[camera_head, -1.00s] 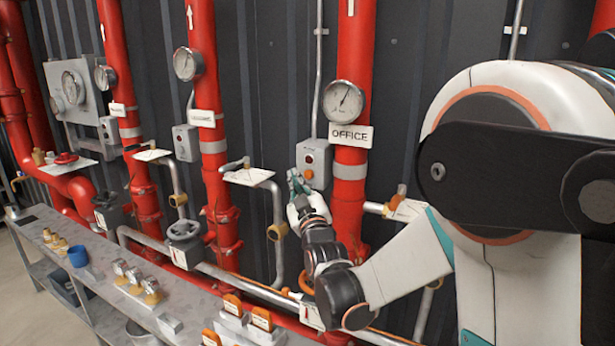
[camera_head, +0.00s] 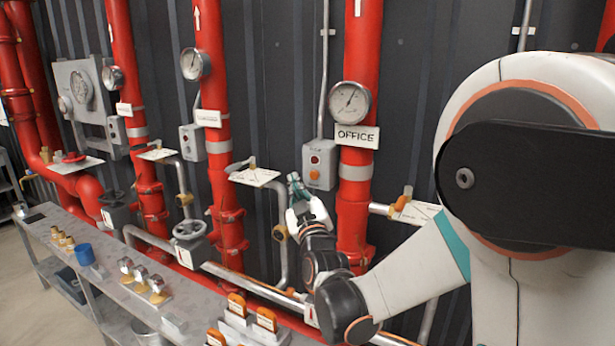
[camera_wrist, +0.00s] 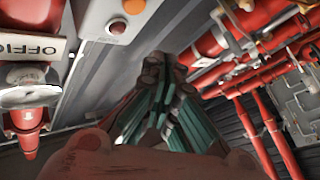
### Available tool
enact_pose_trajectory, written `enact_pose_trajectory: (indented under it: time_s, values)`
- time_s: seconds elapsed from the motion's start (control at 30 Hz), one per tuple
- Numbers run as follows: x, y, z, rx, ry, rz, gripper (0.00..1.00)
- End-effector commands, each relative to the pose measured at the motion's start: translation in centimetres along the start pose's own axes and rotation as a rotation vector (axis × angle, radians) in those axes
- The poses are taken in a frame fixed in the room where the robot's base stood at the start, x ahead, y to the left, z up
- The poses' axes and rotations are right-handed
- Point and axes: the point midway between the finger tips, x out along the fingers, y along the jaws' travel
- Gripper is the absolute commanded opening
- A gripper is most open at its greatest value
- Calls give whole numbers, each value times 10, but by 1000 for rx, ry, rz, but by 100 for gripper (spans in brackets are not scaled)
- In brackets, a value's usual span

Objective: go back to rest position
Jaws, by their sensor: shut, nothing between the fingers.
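My gripper (camera_head: 297,190) is shut and empty. In the head view it is raised just left of and below the grey control box (camera_head: 319,165) with its red button, beside the red OFFICE pipe (camera_head: 353,215). A small gap seems to part the fingers from the box. In the wrist view the teal-lined fingers of my gripper (camera_wrist: 160,105) are together. The control box (camera_wrist: 126,15) shows at the top there, with an orange-red button and a smaller red one.
The OFFICE gauge (camera_head: 347,101) hangs above the box. A bent grey pipe (camera_head: 281,225) and a valve wheel (camera_head: 189,229) stand left of my arm.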

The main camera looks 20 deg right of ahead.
Motion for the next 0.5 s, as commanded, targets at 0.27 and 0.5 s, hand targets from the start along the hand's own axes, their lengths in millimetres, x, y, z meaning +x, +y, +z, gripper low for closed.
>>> enact_pose_trajectory:
  time_s: [0.27, 0.5]
  values:
    - [-6, 0, -3, 19, -40, -35, 0]
    - [-42, -3, -8, 108, -229, -170, 0]
